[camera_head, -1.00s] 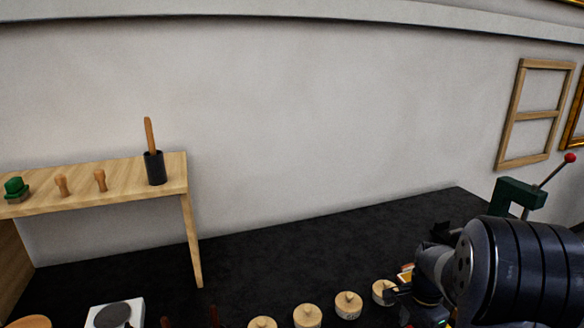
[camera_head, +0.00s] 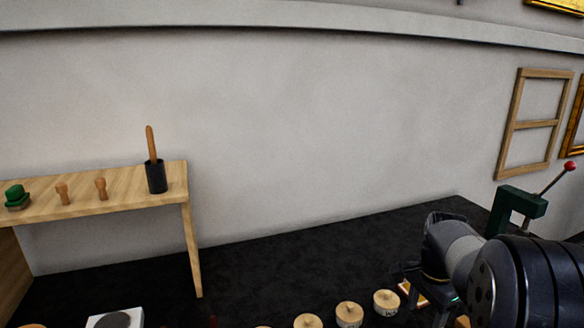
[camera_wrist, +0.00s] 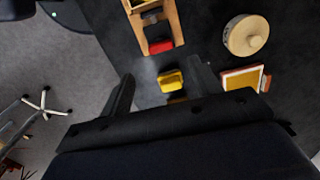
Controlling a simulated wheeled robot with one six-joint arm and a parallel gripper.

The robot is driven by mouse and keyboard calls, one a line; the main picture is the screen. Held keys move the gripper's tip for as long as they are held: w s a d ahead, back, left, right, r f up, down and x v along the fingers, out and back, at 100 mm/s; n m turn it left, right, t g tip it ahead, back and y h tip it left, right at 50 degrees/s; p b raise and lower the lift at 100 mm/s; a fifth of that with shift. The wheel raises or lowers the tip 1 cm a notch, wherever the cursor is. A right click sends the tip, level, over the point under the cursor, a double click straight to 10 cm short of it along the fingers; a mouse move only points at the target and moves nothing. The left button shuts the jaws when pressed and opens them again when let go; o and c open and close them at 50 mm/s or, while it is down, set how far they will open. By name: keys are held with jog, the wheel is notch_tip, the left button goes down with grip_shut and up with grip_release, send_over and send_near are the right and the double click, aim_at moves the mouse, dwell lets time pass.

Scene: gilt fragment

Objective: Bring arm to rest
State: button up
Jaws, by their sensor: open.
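My arm reaches in from the right of the head view, with my gripper (camera_head: 428,292) low at the right, partly hidden by my arm. In the wrist view my gripper (camera_wrist: 160,82) is open, its two dark fingers apart with nothing held between them. A yellow block-like thing (camera_wrist: 171,81) shows below, in the gap between the fingers. It looks apart from them.
Wooden-lidded jars (camera_head: 387,302) line the bench front beside my gripper. A green press (camera_head: 517,203) with a red-knobbed lever stands behind my arm. A wooden shelf (camera_head: 130,190) holds tools at left. The dark bench middle (camera_head: 300,255) is clear.

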notch_tip(320, 180, down, 9)
jog(key=shift+w+f+n, duration=0.1)
jog(key=shift+f+n, duration=0.1)
jog(key=shift+n, duration=0.1)
jog(key=n, duration=0.3)
jog(key=shift+n, duration=0.4)
jog(key=n, duration=0.4)
jog(key=shift+n, duration=0.3)
jog(key=n, duration=0.4)
jog(key=shift+n, duration=0.3)
jog(key=n, duration=0.4)
jog(key=shift+r+n, duration=0.3)
jog(key=shift+r, duration=0.65)
